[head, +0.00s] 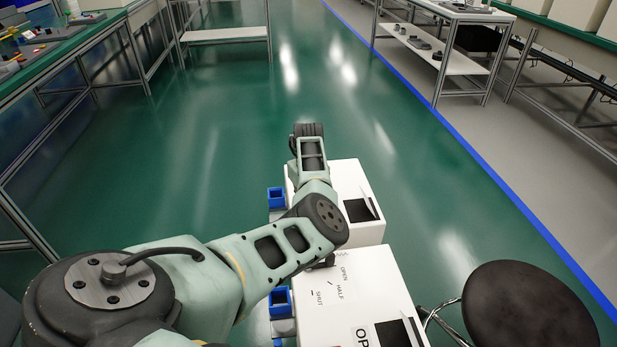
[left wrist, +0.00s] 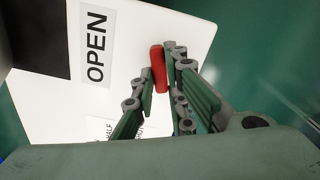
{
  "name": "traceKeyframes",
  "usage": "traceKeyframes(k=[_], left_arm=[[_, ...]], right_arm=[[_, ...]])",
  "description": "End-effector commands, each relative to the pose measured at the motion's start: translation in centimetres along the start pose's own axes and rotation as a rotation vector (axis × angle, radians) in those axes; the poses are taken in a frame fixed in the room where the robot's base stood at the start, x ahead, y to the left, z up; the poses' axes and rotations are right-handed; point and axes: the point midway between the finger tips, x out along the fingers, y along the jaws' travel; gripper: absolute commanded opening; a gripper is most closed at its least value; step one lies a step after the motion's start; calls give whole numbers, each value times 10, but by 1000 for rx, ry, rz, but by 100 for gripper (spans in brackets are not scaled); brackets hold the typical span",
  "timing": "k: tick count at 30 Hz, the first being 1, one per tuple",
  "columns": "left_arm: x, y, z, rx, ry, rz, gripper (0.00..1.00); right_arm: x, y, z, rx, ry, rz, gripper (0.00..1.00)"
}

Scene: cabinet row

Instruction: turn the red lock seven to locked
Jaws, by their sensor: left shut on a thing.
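A red handle (left wrist: 158,68), which I take to be the red lock, stands out from a white panel (left wrist: 130,45) in the left wrist view. My left gripper (left wrist: 164,62) is shut on it, with one finger along each side. A large OPEN label (left wrist: 95,46) is left of the handle. Smaller lettering below is partly hidden by the fingers. No number seven is readable. In the head view my left arm reaches over the white cabinets, and its gripper and the red handle cannot be made out. My right gripper is not in view.
Two white cabinets (head: 361,224) (head: 385,267) stand in a row, with blue bins (head: 277,197) (head: 279,300) on their left. A black round stool (head: 527,308) is at lower right. Workbenches (head: 70,65) line the left. The green floor beyond the cabinets is clear.

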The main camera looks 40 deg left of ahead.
Motion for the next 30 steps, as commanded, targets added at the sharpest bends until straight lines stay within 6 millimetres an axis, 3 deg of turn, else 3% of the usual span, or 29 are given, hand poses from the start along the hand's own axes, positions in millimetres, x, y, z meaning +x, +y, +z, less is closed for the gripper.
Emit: traceKeyframes(k=[13,21,30], left_arm=[[-2,-2,-1,-147,2,-2,0],[-3,-3,-1,-379,3,-2,0],[-2,-5,0,-664,3,-2,0]], right_arm=[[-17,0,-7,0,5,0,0],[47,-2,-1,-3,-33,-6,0],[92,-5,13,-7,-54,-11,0]])
